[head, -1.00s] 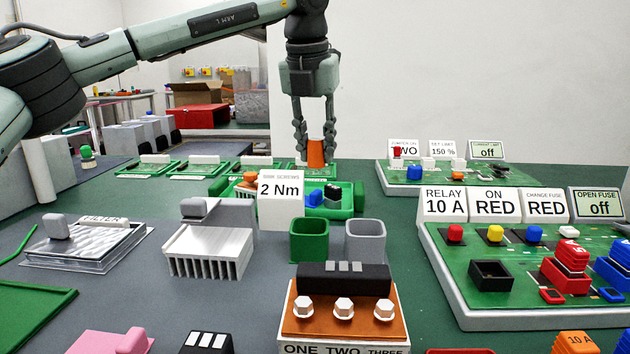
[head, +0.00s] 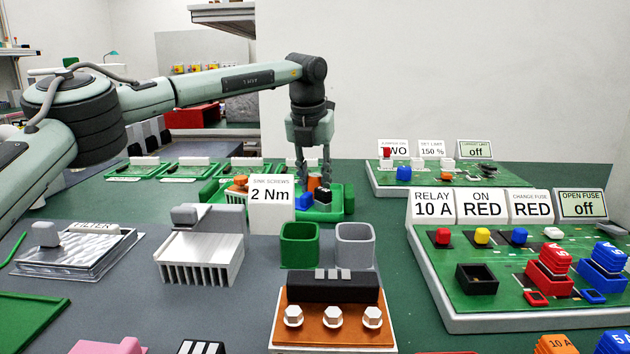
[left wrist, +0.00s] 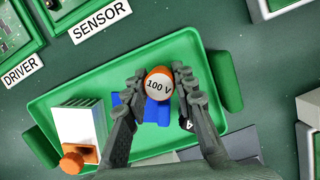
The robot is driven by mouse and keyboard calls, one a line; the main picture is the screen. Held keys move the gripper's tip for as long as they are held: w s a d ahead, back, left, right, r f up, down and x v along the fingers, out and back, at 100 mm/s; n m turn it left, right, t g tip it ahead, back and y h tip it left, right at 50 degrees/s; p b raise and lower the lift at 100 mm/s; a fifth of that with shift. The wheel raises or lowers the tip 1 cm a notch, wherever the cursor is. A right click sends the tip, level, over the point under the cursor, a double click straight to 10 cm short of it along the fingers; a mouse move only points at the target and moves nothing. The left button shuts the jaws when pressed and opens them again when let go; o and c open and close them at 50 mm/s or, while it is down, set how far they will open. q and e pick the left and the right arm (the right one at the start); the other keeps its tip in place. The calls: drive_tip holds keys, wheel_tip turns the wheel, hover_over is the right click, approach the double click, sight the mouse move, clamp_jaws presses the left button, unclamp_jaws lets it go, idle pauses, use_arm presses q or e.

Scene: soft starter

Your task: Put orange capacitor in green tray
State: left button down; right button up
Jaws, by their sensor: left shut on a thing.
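The orange capacitor (head: 313,182), with a white top marked "100 V" in the left wrist view (left wrist: 159,84), is between the fingers of my left gripper (head: 314,180). The gripper points straight down and is shut on it; it also shows in the left wrist view (left wrist: 158,82). The capacitor is over the green tray (left wrist: 75,92), next to a blue block (left wrist: 150,110). The tray also shows in the head view (head: 335,213), partly hidden by the "2 Nm" sign. I cannot tell whether the capacitor touches the tray floor. My right gripper is not in view.
A white finned part with an orange end (left wrist: 80,130) lies in the tray's left part. The "2 Nm" sign (head: 271,204) stands in front of the tray. Green boards (head: 190,173) lie behind left. Green (head: 300,247) and grey (head: 355,247) bins stand in front.

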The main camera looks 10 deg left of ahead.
use_arm(q)
drive_tip(key=shift+f, duration=0.1)
drive_tip(key=c, duration=1.2)
unclamp_jaws()
drive_tip(key=v, duration=1.2)
